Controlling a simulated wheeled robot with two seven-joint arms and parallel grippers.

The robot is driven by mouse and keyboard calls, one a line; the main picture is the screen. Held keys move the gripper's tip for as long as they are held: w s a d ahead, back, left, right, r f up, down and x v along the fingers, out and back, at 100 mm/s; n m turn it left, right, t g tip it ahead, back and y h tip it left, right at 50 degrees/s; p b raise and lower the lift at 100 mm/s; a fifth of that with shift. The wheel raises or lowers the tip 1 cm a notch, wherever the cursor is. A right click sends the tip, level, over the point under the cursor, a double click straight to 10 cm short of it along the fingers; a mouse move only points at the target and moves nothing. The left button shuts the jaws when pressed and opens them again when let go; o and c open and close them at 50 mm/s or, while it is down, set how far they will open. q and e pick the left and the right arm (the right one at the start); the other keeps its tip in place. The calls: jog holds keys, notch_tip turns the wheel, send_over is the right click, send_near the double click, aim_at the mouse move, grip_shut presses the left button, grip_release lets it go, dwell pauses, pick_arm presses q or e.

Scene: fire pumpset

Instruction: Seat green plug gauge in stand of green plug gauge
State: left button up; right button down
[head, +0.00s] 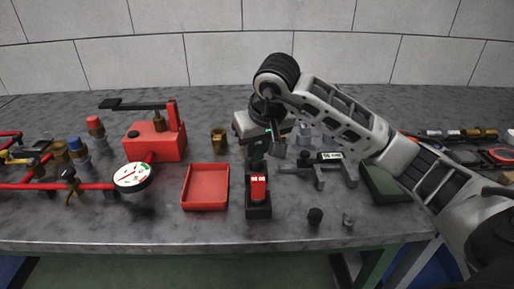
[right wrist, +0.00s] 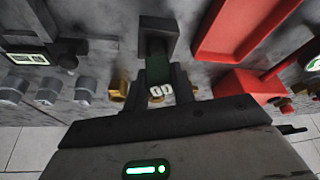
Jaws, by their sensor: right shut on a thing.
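The green plug gauge (head: 257,149) is held upright in the jaws of my right gripper (head: 263,146). In the right wrist view the gauge's dark green body (right wrist: 155,62) shows, with a white-marked end (right wrist: 160,92) between the two dark fingers. A black stand (right wrist: 158,24) lies just beyond the gauge's far end in that view, in line with it. I cannot tell whether the gauge touches the stand or is inside it. In the head view the gripper hides part of the gauge. My left gripper is not in view.
In front of the gripper is a black stand (head: 259,211) with a red block (head: 258,187). A red tray (head: 205,206) is to its left, with a red pump (head: 155,142) and gauge dial (head: 131,177) beyond. Grey brackets (head: 318,172) stand to the right.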

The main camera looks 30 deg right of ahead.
jog(key=shift+f, duration=0.5)
jog(key=shift+f+b, duration=0.25)
jog(key=shift+b, duration=0.05)
jog(key=c, duration=1.2)
grip_release()
jog(key=shift+r, duration=0.1)
jog(key=shift+o, duration=0.2)
